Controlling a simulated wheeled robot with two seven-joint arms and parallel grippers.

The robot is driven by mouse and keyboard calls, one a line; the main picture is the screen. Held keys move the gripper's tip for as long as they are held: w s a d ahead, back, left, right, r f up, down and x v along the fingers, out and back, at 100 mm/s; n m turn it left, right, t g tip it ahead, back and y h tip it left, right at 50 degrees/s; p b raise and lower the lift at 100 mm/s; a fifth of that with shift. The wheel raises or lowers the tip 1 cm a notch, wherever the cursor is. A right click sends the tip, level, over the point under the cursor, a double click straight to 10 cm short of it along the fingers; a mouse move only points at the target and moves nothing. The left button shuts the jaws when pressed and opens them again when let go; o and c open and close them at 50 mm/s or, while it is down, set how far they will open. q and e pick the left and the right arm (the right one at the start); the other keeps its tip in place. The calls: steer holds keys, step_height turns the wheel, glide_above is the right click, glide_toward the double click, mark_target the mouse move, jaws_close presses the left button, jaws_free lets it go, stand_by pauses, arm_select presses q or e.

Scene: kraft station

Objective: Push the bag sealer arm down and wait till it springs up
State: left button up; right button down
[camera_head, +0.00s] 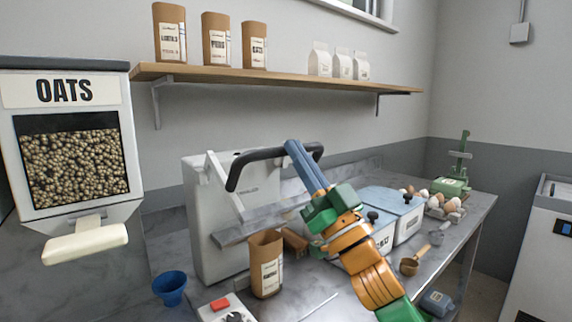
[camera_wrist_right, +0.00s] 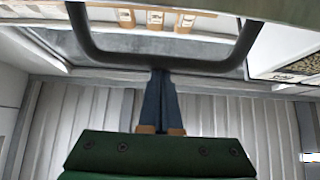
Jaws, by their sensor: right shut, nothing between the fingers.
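The bag sealer (camera_head: 215,190) is a pale grey machine on the counter, left of centre. Its arm ends in a black bar handle (camera_head: 262,156) that stands raised at the top of the machine; the handle also spans the upper wrist view (camera_wrist_right: 115,57). My right gripper (camera_head: 291,146) has its blue fingers closed and empty, with the tips at the handle. In the right wrist view the closed fingertips (camera_wrist_right: 159,74) meet the middle of the bar; whether they touch cannot be told. A brown kraft bag (camera_head: 266,265) stands upright at the sealer's front. My left gripper is out of view.
An oats dispenser (camera_head: 72,155) stands at left, with a blue cup (camera_head: 170,287) near it. Lidded white bins (camera_head: 408,222), a scoop (camera_head: 409,266) and eggs (camera_head: 452,206) are on the right of the counter. A shelf (camera_head: 270,77) with bags hangs above.

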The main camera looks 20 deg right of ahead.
mark_target(303, 195)
steer(key=f+b, duration=0.1)
steer(key=f, duration=0.1)
steer(key=f+b, duration=0.2)
steer(key=s+f+b, duration=0.1)
steer(key=f, duration=0.1)
steer(key=shift+d+f, duration=0.15)
steer(key=shift+d, duration=0.05)
arm_select(q)
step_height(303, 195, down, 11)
steer(key=b, duration=0.4)
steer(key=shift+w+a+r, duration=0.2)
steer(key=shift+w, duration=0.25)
arm_select(e)
step_height(303, 195, down, 8)
steer(key=w+a, duration=0.1)
steer(key=w, duration=0.1)
steer(key=shift+w, duration=0.3)
